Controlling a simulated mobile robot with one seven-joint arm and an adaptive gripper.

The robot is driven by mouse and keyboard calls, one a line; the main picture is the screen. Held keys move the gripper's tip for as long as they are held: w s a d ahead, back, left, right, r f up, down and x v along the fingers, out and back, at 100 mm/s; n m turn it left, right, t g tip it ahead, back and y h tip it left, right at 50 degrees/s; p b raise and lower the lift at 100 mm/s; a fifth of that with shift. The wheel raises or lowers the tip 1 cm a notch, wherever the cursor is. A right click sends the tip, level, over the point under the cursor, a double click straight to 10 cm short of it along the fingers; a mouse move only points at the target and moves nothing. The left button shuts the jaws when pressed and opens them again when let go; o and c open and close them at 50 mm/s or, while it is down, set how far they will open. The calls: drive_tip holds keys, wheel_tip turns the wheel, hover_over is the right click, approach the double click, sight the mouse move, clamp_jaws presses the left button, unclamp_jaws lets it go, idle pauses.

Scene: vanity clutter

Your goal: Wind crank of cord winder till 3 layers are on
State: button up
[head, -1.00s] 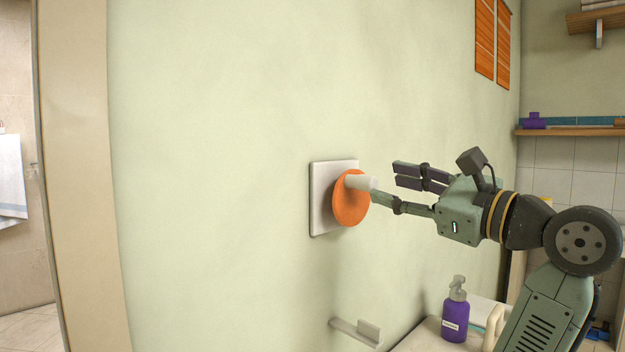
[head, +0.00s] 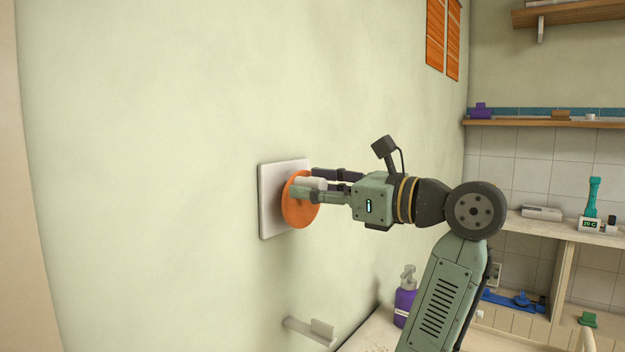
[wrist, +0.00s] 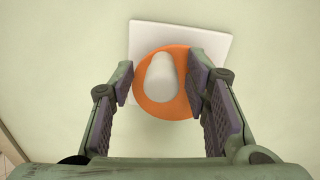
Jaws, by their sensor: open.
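The cord winder is on the wall, with a white square back plate (head: 266,202) and an orange disc (head: 298,214). A white crank knob (head: 311,184) sticks out of the disc near its upper part. My gripper (head: 312,188) is open, its fingers on either side of the knob. In the wrist view the knob (wrist: 160,78) stands between the open fingers (wrist: 160,82), with a gap on the left and a smaller gap on the right. No cord can be made out in either view.
A small wall ledge (head: 310,330) sits below the winder. A purple pump bottle (head: 404,302) stands on the counter by my arm. Shelves with small items (head: 540,122) are at the right. The wall left of the winder is clear.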

drive_tip(key=shift+w+a, duration=0.2)
drive_tip(key=shift+a, duration=0.15)
drive_tip(key=shift+c, duration=0.4)
clamp_jaws()
